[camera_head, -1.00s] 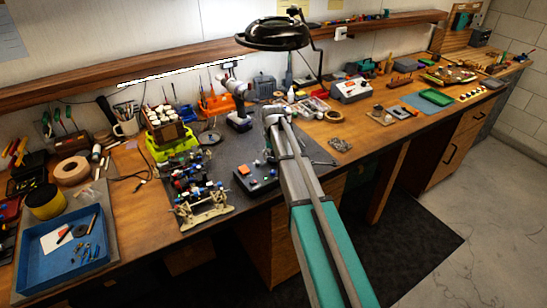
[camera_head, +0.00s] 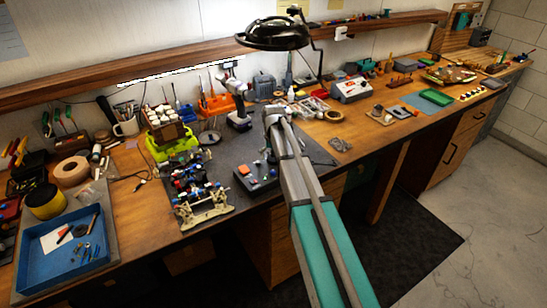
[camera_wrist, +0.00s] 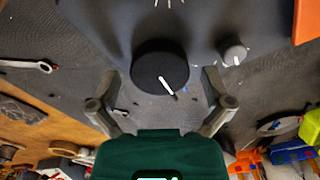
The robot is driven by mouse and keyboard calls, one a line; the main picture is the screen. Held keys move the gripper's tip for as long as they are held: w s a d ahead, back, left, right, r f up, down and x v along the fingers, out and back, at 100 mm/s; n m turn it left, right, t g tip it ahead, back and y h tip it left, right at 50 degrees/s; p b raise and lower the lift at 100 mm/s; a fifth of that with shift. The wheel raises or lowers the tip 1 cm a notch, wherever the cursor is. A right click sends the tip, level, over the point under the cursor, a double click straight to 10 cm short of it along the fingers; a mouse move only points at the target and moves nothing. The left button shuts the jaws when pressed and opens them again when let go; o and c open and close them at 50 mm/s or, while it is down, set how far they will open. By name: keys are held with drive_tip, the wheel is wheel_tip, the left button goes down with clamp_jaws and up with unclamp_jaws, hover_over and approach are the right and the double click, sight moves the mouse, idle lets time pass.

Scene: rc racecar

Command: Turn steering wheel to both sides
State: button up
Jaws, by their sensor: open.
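The controller box (camera_head: 256,186) lies on the dark mat, with an orange part (camera_head: 243,170) on its top. In the wrist view a round black knob with a white pointer line, which looks like the steering wheel (camera_wrist: 158,58), sits on the dark box top (camera_wrist: 215,20). The pointer slants toward the lower right. My gripper (camera_wrist: 160,78) is open, with one finger on each side of the wheel; contact cannot be told. In the head view my arm partly covers the box and hides the wheel. The racecar chassis (camera_head: 205,212) stands left of the box.
A smaller grey knob (camera_wrist: 234,52) is close to the right finger in the wrist view. A wrench (camera_wrist: 35,65) lies on the mat. A drill (camera_head: 236,100), a blue tray (camera_head: 32,273) and a lamp (camera_head: 272,34) are around the workbench.

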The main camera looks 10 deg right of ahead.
sight(274, 160)
drive_tip(key=shift+m, duration=0.4)
drive_tip(key=m, duration=0.8)
wheel_tip(274, 160, up, 14)
drive_tip(key=p, duration=1.4)
drive_tip(key=s+a+f+n+b, duration=0.1)
drive_tip(key=s+f+n+b, duration=0.4)
drive_tip(key=s+f+b, duration=0.4)
drive_tip(key=s+a+f+n+b, duration=0.1)
drive_tip(key=s+f+n+b, duration=0.4)
drive_tip(key=s+f+b, duration=0.5)
drive_tip(key=s, duration=0.7)
drive_tip(key=shift+s+a+f, duration=0.15)
drive_tip(key=shift+s, duration=0.15)
drive_tip(key=c, duration=0.6)
